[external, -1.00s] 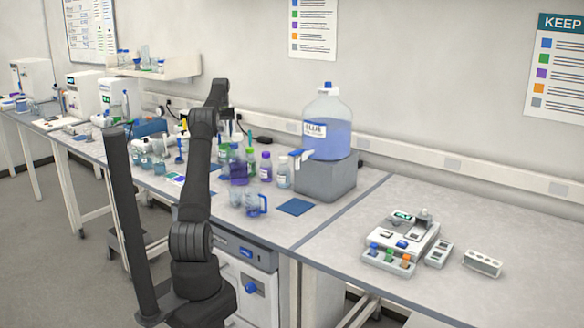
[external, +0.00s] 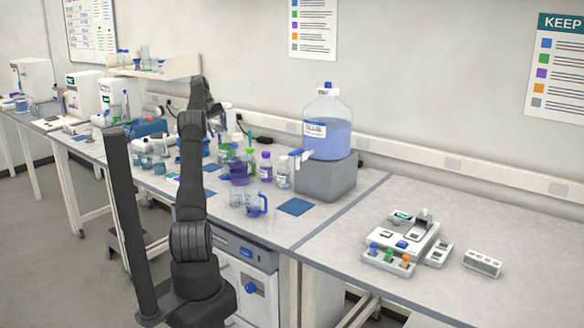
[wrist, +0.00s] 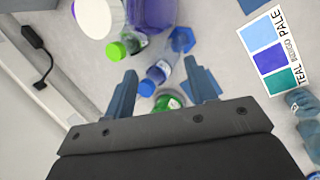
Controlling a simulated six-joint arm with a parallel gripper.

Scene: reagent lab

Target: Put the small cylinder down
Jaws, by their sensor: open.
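In the wrist view, a slim clear cylinder (wrist: 163,68) with a blue hexagonal base (wrist: 181,40) and a blue end shows between and just beyond my fingers. It looks like the small cylinder; I cannot tell whether its base rests on the bench. My gripper (wrist: 161,68) is open, one finger on each side of it, with no clear contact seen. In the external view, my gripper's end is above the crowded back of the bench, its fingers too small or hidden to make out, and I cannot pick out the cylinder there.
Close by in the wrist view are a green-capped bottle (wrist: 118,50), another green top (wrist: 166,103), a purple vessel (wrist: 152,12) and a colour card (wrist: 270,50). A big jug (external: 328,125) stands on a grey block (external: 325,178). A blue mat (external: 296,207) is bare.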

